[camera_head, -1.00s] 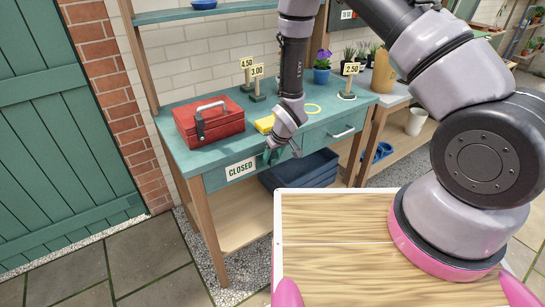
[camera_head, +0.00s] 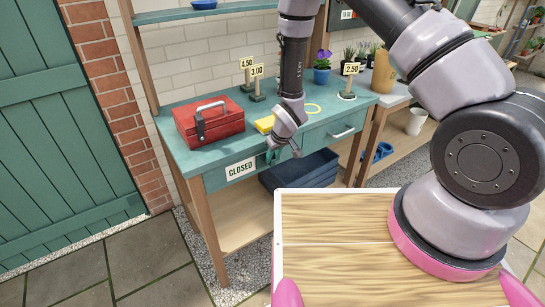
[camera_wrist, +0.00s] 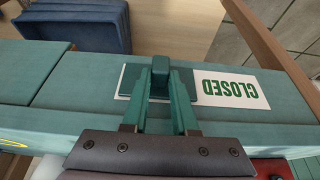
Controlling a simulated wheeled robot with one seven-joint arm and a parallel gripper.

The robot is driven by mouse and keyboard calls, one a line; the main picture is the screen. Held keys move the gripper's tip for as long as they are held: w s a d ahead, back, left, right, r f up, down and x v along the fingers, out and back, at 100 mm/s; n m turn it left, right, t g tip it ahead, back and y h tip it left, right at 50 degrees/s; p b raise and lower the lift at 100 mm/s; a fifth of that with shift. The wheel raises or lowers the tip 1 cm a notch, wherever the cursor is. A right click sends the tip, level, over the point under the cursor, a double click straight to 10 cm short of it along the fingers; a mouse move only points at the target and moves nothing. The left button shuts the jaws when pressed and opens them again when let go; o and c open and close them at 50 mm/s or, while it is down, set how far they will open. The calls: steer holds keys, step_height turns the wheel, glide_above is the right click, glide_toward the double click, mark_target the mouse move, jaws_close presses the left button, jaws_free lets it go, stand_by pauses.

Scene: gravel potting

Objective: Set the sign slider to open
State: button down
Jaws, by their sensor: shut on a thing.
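The sign slider is a dark green plate (camera_wrist: 132,82) with a raised knob (camera_wrist: 160,62), set on the front edge of the teal bench. A white panel with CLOSED in green letters (camera_wrist: 232,88) shows beside the plate; it also shows in the head view (camera_head: 240,170). A thin pale strip shows at the plate's other side in the wrist view. My gripper (camera_wrist: 160,75) is shut on the knob, with its two fingers around it. In the head view my gripper (camera_head: 276,155) is at the bench front, just right of the CLOSED panel, and hides most of the slider.
A red toolbox (camera_head: 209,121) and a yellow object (camera_head: 265,124) stand on the bench top (camera_head: 175,105). Price signs (camera_head: 257,84) stand behind. A drawer (camera_head: 335,132) is to the right. A dark blue crate (camera_head: 300,170) sits below the bench front.

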stand_by(0.8)
steer(key=s+a, duration=0.2)
steer(key=a, duration=0.1)
steer(key=s+a, duration=0.2)
steer(key=a, duration=0.1)
steer(key=s+a, duration=0.2)
steer(key=a, duration=0.1)
steer(key=shift+s+a, duration=0.2)
steer(key=shift+a, duration=0.1)
steer(key=c, duration=0.7)
jaws_free()
steer(key=shift+s+a, duration=0.1)
steer(key=shift+r, duration=0.1)
steer(key=v, duration=1)
steer(key=shift+r, duration=0.3)
